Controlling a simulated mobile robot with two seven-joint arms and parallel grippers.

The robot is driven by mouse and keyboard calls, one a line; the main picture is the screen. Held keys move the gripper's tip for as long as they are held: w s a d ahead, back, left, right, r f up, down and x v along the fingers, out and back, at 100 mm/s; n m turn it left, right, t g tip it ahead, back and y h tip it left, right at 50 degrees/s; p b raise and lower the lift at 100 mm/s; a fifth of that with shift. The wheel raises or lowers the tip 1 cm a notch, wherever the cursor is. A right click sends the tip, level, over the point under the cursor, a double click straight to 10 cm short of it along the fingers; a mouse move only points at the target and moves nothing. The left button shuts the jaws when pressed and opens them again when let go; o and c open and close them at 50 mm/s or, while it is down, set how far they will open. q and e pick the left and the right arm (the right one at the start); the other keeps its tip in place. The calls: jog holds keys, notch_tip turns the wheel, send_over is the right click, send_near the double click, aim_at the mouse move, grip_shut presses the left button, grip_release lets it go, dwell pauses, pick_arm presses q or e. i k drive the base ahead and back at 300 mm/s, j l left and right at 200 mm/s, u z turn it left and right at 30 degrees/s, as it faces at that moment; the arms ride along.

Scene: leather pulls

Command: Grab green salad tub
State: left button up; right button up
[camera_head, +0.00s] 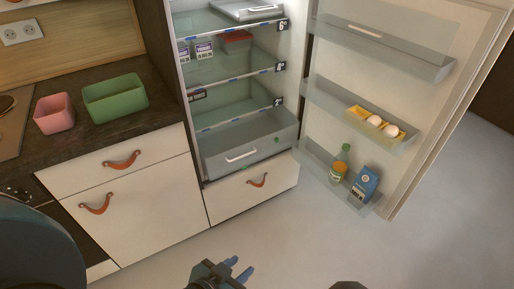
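The green tub (115,99) is a rectangular open-topped container standing on the dark counter left of the fridge. It stands upright and looks empty. My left gripper (239,269) shows at the bottom middle, low over the floor. Its two blue fingertips are apart with nothing between them. It is well away from the tub, below and to its right. My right gripper does not show; a small dark shape at the bottom edge is too cut off to identify.
A pink tub (54,114) stands left of the green tub. White drawers (130,180) with leather pulls are below the counter.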

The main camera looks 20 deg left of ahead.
aim_at(105, 101)
jog(key=u, duration=1.6)
jog(key=i+l+u, duration=0.3)
jog(key=i+l, duration=0.15)
jog(key=l, duration=0.3)
jog(key=i+l+u, duration=0.15)
jog(key=l, duration=0.25)
